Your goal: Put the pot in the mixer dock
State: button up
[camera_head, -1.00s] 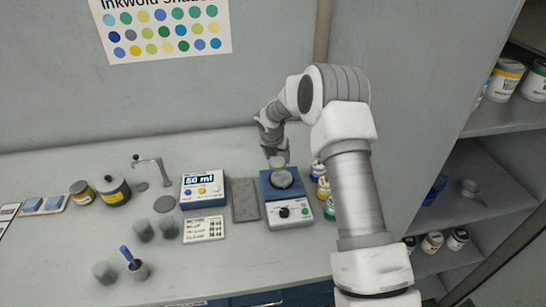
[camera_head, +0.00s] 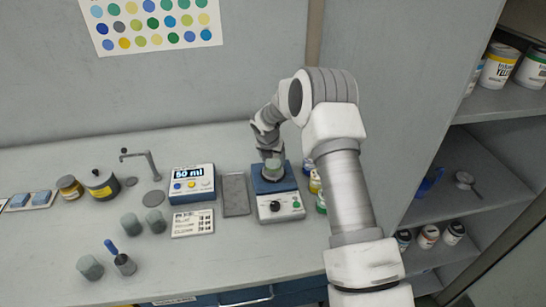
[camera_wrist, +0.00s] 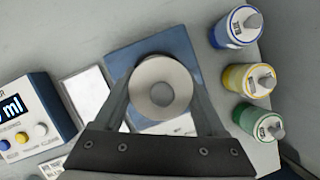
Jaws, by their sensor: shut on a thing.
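The pot is a small grey-green cup (camera_head: 272,167). In the wrist view it appears from above as a pale round ring (camera_wrist: 143,73) with a darker centre. My gripper (camera_head: 270,155) is shut on the pot, with one finger on each side of it in the wrist view (camera_wrist: 161,92). The mixer dock (camera_head: 281,207) is a blue and white unit with a dark knob and a green button. The pot is over the dock's blue top, covering its round plate. I cannot tell whether the pot touches the plate.
Ink bottles (camera_wrist: 249,79) stand close to the right of the dock. A grey flat pad (camera_head: 235,194) and the "50 ml" dispenser (camera_head: 192,184) are to its left. Other grey cups (camera_head: 131,224) stand further left.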

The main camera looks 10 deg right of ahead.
jog(key=shift+f, duration=0.75)
jog(key=shift+f+b, duration=0.4)
jog(key=shift+b, duration=0.05)
jog(key=o, duration=1.4)
jog(key=shift+r+p, duration=4.1)
jog(key=shift+r, duration=1.45)
